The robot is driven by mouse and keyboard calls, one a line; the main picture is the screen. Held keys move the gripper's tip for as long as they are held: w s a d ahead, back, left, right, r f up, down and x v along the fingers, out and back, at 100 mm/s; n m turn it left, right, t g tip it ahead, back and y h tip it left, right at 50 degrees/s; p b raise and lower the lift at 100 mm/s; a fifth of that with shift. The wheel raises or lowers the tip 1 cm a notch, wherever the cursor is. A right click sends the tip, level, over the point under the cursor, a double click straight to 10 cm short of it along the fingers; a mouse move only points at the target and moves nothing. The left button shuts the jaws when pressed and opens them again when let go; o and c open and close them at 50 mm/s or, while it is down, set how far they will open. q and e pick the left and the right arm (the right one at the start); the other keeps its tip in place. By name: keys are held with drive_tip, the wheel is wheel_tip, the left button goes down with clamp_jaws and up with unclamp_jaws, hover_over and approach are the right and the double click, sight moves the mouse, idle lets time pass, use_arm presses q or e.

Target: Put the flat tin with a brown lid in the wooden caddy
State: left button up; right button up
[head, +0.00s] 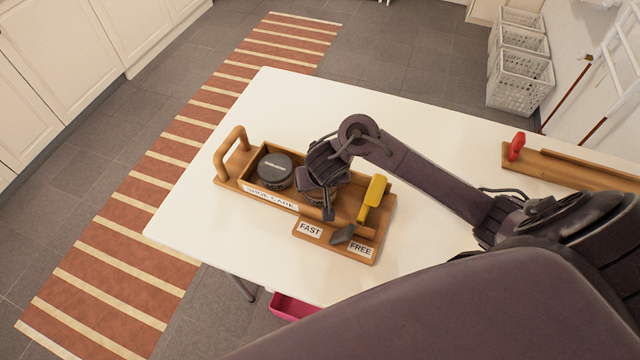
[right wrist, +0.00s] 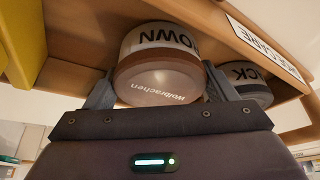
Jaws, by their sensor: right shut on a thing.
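The flat tin with a brown lid (right wrist: 160,82) sits between the fingers of my right gripper (right wrist: 158,95) in the right wrist view; its pale band reads "…OWN". In the head view my right gripper (head: 328,207) is over the middle of the wooden caddy (head: 229,184), and the tin (head: 314,196) is mostly hidden below it. The tin is within the caddy's outline; whether it touches the floor of it I cannot tell. A black-lidded tin (head: 274,167) stands in the caddy's left part and shows beside the held tin in the right wrist view (right wrist: 246,84). My left gripper is not in view.
A yellow object (head: 373,194) stands at the caddy's right end. A wooden piece with "FAST" (head: 310,230) and "FREE" labels and a dark knob (head: 343,234) is at its front. A wooden rack with a red piece (head: 517,146) lies at right. The white table's left part is clear.

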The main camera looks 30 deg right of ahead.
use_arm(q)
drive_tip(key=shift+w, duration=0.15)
use_arm(e)
drive_tip(key=shift+f, duration=0.1)
drive_tip(key=o, duration=1.1)
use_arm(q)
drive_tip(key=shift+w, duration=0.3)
use_arm(e)
drive_tip(key=p+v, duration=0.8)
drive_tip(key=v, duration=0.3)
drive_tip(key=shift+w, duration=0.15)
use_arm(q)
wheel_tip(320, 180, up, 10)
drive_tip(key=p, duration=0.1)
drive_tip(key=shift+p, duration=0.4)
use_arm(e)
drive_tip(key=shift+s+a+r, duration=0.1)
drive_tip(key=shift+s+r, duration=0.25)
drive_tip(key=shift+r, duration=0.3)
